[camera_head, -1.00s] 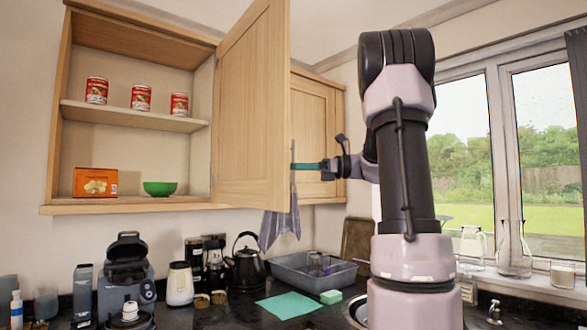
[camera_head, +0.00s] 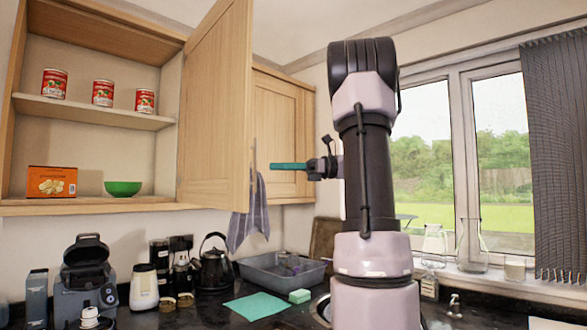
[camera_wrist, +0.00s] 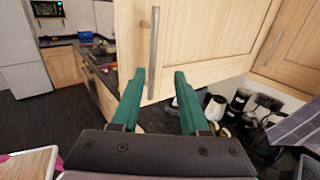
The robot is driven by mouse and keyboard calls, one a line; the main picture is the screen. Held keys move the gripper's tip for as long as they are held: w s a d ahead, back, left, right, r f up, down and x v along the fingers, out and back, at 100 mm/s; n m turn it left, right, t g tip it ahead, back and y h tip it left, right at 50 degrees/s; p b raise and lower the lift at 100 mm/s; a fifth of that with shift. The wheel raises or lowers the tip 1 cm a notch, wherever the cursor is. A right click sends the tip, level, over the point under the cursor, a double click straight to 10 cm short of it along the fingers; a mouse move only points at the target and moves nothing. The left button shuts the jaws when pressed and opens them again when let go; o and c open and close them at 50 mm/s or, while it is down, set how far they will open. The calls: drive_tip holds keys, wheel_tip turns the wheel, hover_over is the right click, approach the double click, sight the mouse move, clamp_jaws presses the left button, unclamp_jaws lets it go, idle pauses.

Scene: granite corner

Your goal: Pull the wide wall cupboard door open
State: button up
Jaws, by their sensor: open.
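The wide wall cupboard (camera_head: 8,150) stands open at the left in the head view, showing its shelf and contents. Its wooden door (camera_head: 215,110) is swung well out towards me. The bar handle (camera_head: 253,170) is near the door's free edge and also shows upright in the wrist view (camera_wrist: 154,50). My gripper (camera_head: 272,166) is open, with green fingers, just right of the handle with a small gap. In the wrist view my gripper (camera_wrist: 159,72) has the handle in line between its fingertips, holding nothing.
Several things stand inside: red cans (camera_head: 103,93), an orange box (camera_head: 52,181) and a green bowl (camera_head: 123,188). A closed cupboard (camera_head: 280,110) is behind my gripper. A striped towel (camera_head: 248,215) hangs below it. The counter holds a kettle (camera_head: 213,265) and a grey basin (camera_head: 280,270).

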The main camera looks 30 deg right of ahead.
drive_tip(key=v, duration=0.5)
drive_tip(key=shift+d, duration=0.25)
drive_tip(key=shift+s, duration=0.1)
drive_tip(key=s+a+f+n+g+h, duration=0.2)
drive_tip(key=s+a+f+n, duration=0.15)
drive_tip(key=a, duration=0.25)
drive_tip(key=s+a+f+n+g+h, duration=0.2)
drive_tip(key=s+a+f, duration=0.15)
drive_tip(key=a, duration=0.25)
drive_tip(key=s+a+f+n+t+h, duration=0.4)
drive_tip(key=s+f+n+h, duration=0.5)
drive_tip(key=n, duration=0.4)
drive_tip(key=shift+s+a+f+h, duration=0.15)
drive_tip(key=shift+s+a+h, duration=0.15)
drive_tip(key=shift+s+h, duration=0.35)
drive_tip(key=shift+w, duration=0.15)
